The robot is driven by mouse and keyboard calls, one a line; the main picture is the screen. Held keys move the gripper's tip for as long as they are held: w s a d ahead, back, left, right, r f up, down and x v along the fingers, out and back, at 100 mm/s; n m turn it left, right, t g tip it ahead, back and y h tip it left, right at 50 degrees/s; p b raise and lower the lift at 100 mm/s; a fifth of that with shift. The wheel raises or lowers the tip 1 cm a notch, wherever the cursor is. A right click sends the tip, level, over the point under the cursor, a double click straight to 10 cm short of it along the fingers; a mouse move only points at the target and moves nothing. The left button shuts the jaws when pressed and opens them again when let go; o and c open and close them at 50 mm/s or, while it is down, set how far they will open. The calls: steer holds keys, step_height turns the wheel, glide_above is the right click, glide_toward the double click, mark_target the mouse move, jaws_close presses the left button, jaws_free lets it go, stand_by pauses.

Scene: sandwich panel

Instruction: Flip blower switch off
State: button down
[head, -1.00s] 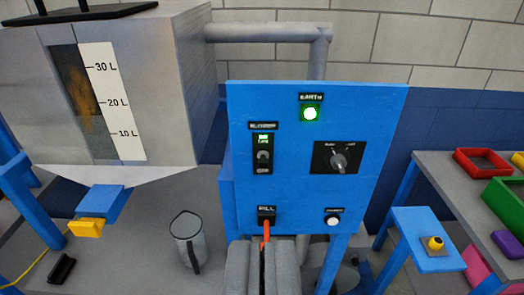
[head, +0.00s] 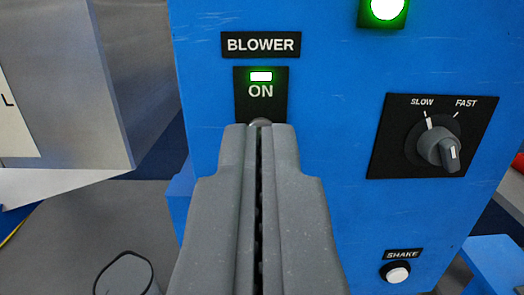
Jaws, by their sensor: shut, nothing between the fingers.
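The blower switch plate (head: 261,105) is a black plate on the blue panel (head: 330,60), under a label (head: 261,44) reading BLOWER. Its green light (head: 261,76) is lit above the word ON. My gripper (head: 259,128) is shut and empty, with its tips right in front of the switch just below ON. Only a small grey rounded top of the switch lever (head: 260,122) shows above the tips. The rest of the lever and the lower plate are hidden behind my fingers. I cannot tell whether the tips touch the lever.
Right of the switch is a SLOW/FAST knob (head: 440,150), and below it a white SHAKE button (head: 397,274). A green light (head: 386,8) glows at the top. A grey hopper (head: 60,80) stands left, with a jug (head: 125,275) lower left.

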steer(key=shift+w, duration=0.15)
stand_by(0.3)
steer(key=shift+w+r, duration=0.2)
steer(key=shift+w, duration=1.4)
steer(key=shift+w+r, duration=0.15)
steer(key=shift+w, duration=1.45)
steer(key=shift+w+r, duration=0.2)
steer(key=shift+w, duration=1.4)
steer(key=f, duration=0.4)
steer(key=shift+s+p, duration=0.3)
steer(key=shift+s, duration=0.1)
steer(key=s+f+t+b, duration=0.2)
steer(key=s+b, duration=0.1)
steer(key=s, duration=0.6)
steer(key=shift+s+f+t, duration=0.35)
steer(key=shift+f+t, duration=0.05)
steer(key=shift+r, duration=0.1)
